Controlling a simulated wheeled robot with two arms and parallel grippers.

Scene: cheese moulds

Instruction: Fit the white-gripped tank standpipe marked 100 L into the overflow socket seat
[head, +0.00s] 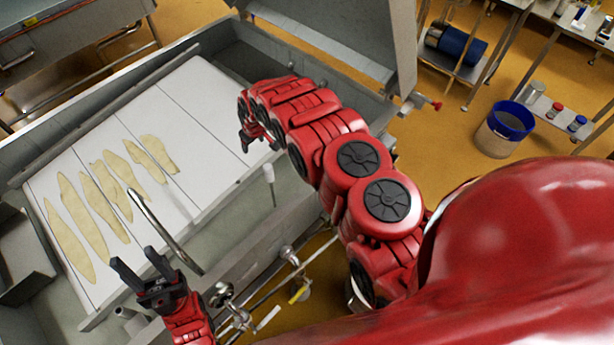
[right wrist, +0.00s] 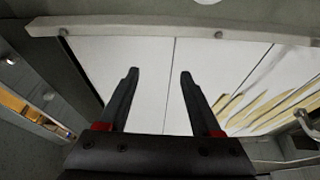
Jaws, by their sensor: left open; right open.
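A white-topped upright pipe (head: 268,174) stands inside the vat near its front wall in the head view; its lower part is thin and no marking can be read. Another white cylinder (head: 268,318) shows lower down, outside the vat by the pipework; I cannot tell whether it is a standpipe grip. I cannot pick out the overflow socket seat. My left gripper (head: 142,268) is open and empty near the vat's front edge. My right gripper (head: 246,140) is above the white boards; the right wrist view shows its fingers (right wrist: 158,76) apart with nothing between them.
White boards (head: 190,90) with several pale yellow strips (head: 92,215) lie in the steel vat. A curved metal pipe (head: 165,232) rises near my left gripper. A yellow piece (head: 300,293) and valves sit outside the front wall. A blue-rimmed bucket (head: 505,130) stands right.

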